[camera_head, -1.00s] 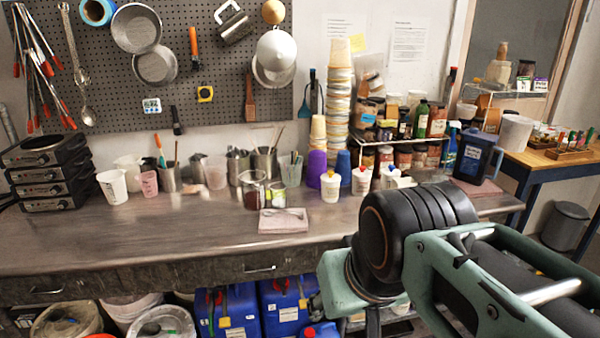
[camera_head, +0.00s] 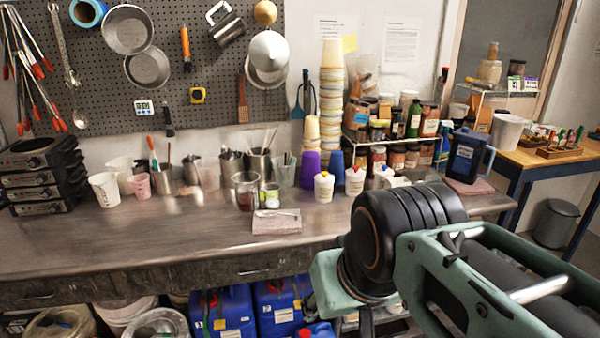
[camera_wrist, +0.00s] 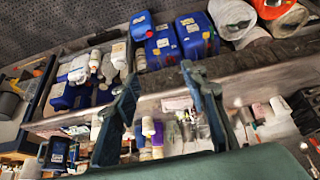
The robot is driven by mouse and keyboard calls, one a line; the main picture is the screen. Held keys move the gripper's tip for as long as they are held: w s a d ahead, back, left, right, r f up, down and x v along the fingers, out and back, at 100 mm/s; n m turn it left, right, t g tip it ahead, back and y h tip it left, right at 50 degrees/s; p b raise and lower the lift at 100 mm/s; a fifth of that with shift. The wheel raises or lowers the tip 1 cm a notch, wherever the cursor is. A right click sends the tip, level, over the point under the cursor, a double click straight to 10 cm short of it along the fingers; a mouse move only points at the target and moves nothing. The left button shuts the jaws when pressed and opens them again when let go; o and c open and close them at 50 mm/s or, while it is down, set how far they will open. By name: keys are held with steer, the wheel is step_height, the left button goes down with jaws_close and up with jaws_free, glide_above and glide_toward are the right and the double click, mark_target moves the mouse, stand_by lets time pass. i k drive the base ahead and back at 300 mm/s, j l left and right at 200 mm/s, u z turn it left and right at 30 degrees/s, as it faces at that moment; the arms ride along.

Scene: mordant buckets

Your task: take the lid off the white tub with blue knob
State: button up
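Small white tubs stand in a row on the steel bench in the head view. One has a yellow knob (camera_head: 324,188), one a red knob (camera_head: 355,181). The white tub with blue knob (camera_head: 383,176) appears to be the rightmost, partly hidden among white items; its knob is small and hard to make out. White tubs also show small in the wrist view, but I cannot tell which is which. My gripper (camera_wrist: 163,76) is open and empty, its two fingers spread in the wrist view. In the head view its fingers are hidden by my arm, in front of the bench.
The steel bench (camera_head: 150,235) has free room at front left. A folded cloth (camera_head: 277,221), purple cup (camera_head: 310,167), stacked cups (camera_head: 331,95) and a dark blue jug (camera_head: 466,157) are near the tubs. A spice rack (camera_head: 395,142) stands behind. Blue canisters (camera_head: 228,312) sit below.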

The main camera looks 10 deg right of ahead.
mark_target(384, 170)
steer(key=i+l+u, duration=0.1)
steer(key=l, duration=0.25)
steer(key=i+l, duration=0.25)
steer(key=i+l+u, duration=0.15)
steer(key=l, duration=0.3)
steer(key=i+l, duration=0.15)
steer(key=l, duration=0.25)
steer(key=i+l+u, duration=0.15)
steer(key=l, duration=0.25)
steer(key=i+l, duration=0.15)
steer(key=l, duration=0.2)
steer(key=i+l+u, duration=0.15)
steer(key=l, duration=0.25)
steer(key=i+l+u, duration=0.1)
steer(key=l, duration=0.3)
steer(key=k+l+z, duration=0.2)
steer(key=l, duration=0.15)
steer(key=l+z, duration=0.2)
steer(key=l, duration=0.15)
steer(key=i+u, duration=0.5)
steer(key=k+j, duration=0.05)
